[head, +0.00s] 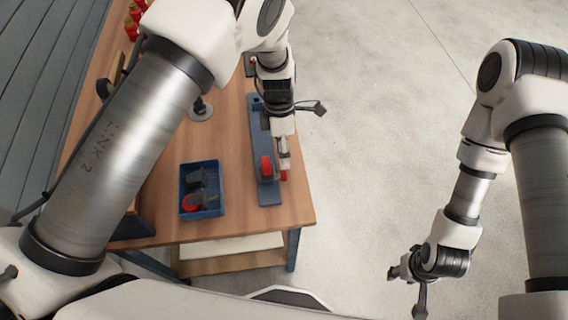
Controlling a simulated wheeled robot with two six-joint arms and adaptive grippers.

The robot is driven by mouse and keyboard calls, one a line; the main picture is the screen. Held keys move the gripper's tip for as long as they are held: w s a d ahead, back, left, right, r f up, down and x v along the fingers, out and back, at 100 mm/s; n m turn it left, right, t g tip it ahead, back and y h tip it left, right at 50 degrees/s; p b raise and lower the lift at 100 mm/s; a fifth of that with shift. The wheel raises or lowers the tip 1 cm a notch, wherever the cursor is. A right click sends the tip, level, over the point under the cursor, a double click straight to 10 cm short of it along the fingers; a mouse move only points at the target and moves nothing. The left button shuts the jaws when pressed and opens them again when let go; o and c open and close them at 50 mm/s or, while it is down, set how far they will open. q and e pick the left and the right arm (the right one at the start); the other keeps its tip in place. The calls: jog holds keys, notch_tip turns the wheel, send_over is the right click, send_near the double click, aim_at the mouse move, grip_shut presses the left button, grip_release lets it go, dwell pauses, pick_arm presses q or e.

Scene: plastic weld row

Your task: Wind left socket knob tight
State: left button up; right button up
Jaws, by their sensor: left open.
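A long blue-grey fixture (268,194) lies along the table's right edge. A red part (266,166) stands up on it, just left of my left gripper. My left gripper (284,166) points down over the fixture's right edge, its fingers open. A small bit of red (284,176) shows right at its fingertips; I cannot tell whether the fingers touch it. Which red part is the left socket knob is not clear. My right gripper (410,280) hangs over the floor, away from the table, and its finger opening is not clear.
A blue bin (201,214) with dark and red parts stands left of the fixture on the wooden table (240,218). Several red items (133,22) stand at the far left. A round metal piece (200,110) is behind the bin. Open floor lies to the right.

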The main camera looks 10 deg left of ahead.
aim_at(285, 171)
pick_arm(q)
jog(key=p+x, duration=0.1)
jog(key=x, duration=0.4)
jog(key=shift+w, duration=0.1)
jog(key=shift+s+d+f, duration=0.1)
jog(key=shift+s+f, duration=0.2)
jog(key=shift+f, duration=0.15)
jog(key=shift+w, duration=0.1)
grip_shut()
jog(key=shift+w, duration=0.1)
